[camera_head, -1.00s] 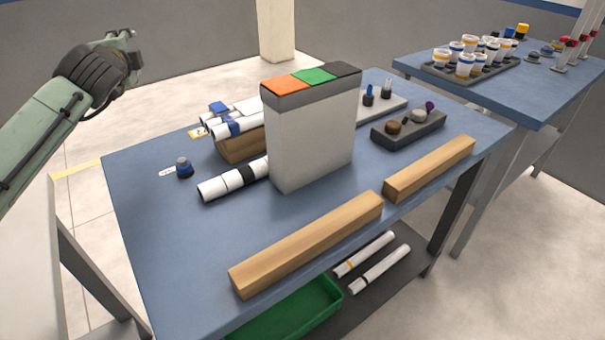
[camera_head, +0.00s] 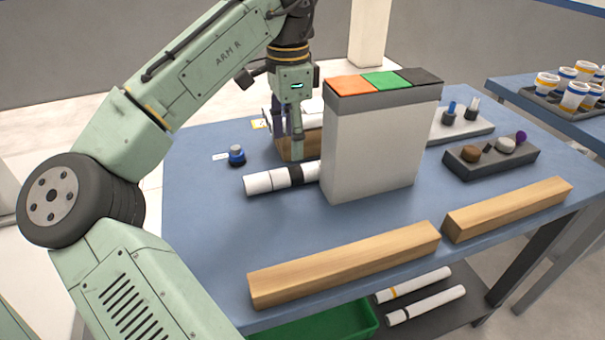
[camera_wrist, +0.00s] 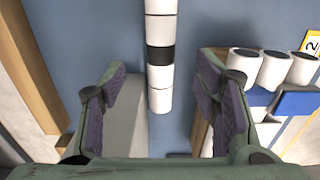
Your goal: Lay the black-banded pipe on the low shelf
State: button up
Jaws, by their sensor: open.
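A white pipe with a black band (camera_head: 272,180) lies on the blue table; its right end is hidden behind the white box. In the wrist view the pipe (camera_wrist: 160,25) runs down between my fingers, apart from both, with the band in the upper middle. My gripper (camera_head: 297,155) points down over the table behind the pipe, beside the box. In the wrist view my gripper (camera_wrist: 162,80) is open and empty. The low shelf (camera_head: 468,312) under the table holds two white pipes, one with an orange band (camera_head: 420,283) and one with a dark band (camera_head: 430,304).
A tall white box (camera_head: 370,150) with an orange, green and black top stands close to my gripper. Wooden bars (camera_head: 345,265) line the front edge. White pipes with blue marks (camera_wrist: 275,70) lie behind. A green bin (camera_head: 330,322) sits below the table. A blue-capped item (camera_head: 236,156) stands left.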

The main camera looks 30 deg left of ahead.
aim_at(291, 169)
notch_tip(291, 169, down, 8)
jog(key=shift+a+f, duration=0.1)
grip_shut()
dwell(1.0)
jog(key=shift+p, duration=0.3)
